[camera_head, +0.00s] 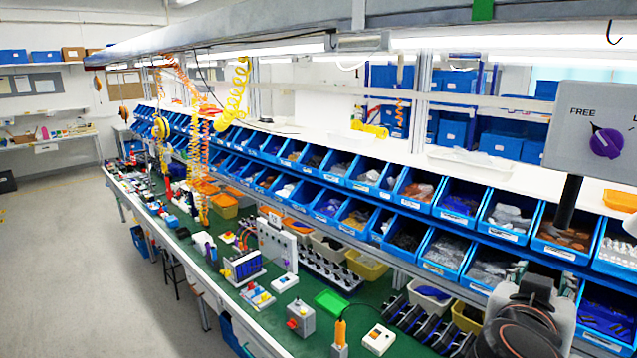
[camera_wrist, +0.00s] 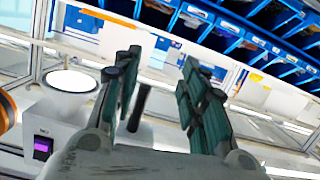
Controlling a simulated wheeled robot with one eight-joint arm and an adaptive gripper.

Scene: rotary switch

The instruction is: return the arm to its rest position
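A grey switch box (camera_head: 575,100) stands on a black post at the upper right of the head view. Its purple rotary knob (camera_head: 606,142) has a pointer turned up and left, toward the printed word FREE; a second label is cut off by the frame edge. My gripper (camera_head: 542,278) is at the lower right of the head view, below the box and apart from it. In the wrist view its two dark green fingers (camera_wrist: 160,75) are spread with a clear gap. A short black rod (camera_wrist: 139,108) appears between them; I cannot tell its distance. No held object shows.
Rows of blue parts bins (camera_head: 440,205) run along the bench behind my gripper. The green bench top (camera_head: 262,296) holds several small devices and boxes. Open floor (camera_head: 70,260) lies at the left.

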